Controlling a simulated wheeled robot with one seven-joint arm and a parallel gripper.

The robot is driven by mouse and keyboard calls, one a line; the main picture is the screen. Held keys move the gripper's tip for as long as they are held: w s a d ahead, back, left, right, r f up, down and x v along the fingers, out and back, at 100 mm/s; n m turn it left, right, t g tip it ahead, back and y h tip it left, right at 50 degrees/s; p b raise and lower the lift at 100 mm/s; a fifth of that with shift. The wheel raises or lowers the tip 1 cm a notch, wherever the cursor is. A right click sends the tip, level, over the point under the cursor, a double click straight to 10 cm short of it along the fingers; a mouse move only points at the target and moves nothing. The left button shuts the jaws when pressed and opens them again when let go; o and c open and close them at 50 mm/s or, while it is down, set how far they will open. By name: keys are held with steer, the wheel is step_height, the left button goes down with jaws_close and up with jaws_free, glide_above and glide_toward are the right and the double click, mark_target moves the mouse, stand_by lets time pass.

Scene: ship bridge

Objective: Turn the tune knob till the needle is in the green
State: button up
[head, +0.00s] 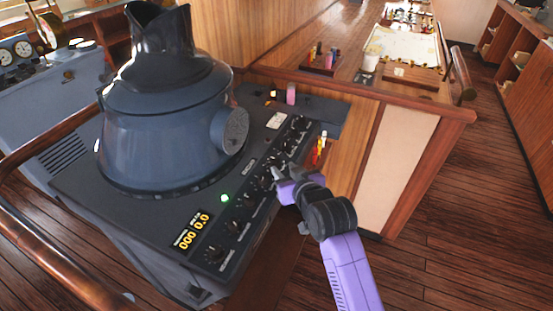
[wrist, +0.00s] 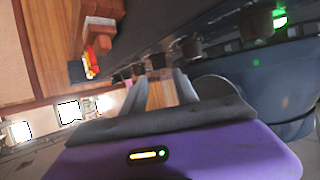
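The console panel (head: 165,243) carries a row of small dark knobs (head: 213,254) along its near right edge. My gripper (head: 275,174) is over the middle of this row, its fingers pointing at the panel. In the wrist view the two fingers (wrist: 158,78) stand apart with a gap between them. A dark knob (wrist: 157,61) shows just beyond the fingertips, roughly in line with the gap; I cannot tell whether they touch it. Which knob is the tune knob cannot be read. A small white-faced panel (head: 275,120) lies near the far end; no needle or green band can be made out.
A large blue-grey hooded housing (head: 155,140) stands on the console left of the knobs. A green light (head: 225,198) and an amber number display (head: 190,232) are lit nearby. A wooden rail (head: 50,258) runs along the left. A wooden counter (head: 440,112) stands behind; open floor lies right.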

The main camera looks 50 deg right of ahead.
mark_target(277, 162)
steer(key=shift+p+x, duration=0.8)
steer(key=shift+x, duration=3)
steer(key=shift+s, duration=0.1)
steer(key=shift+d, duration=0.1)
jaws_close()
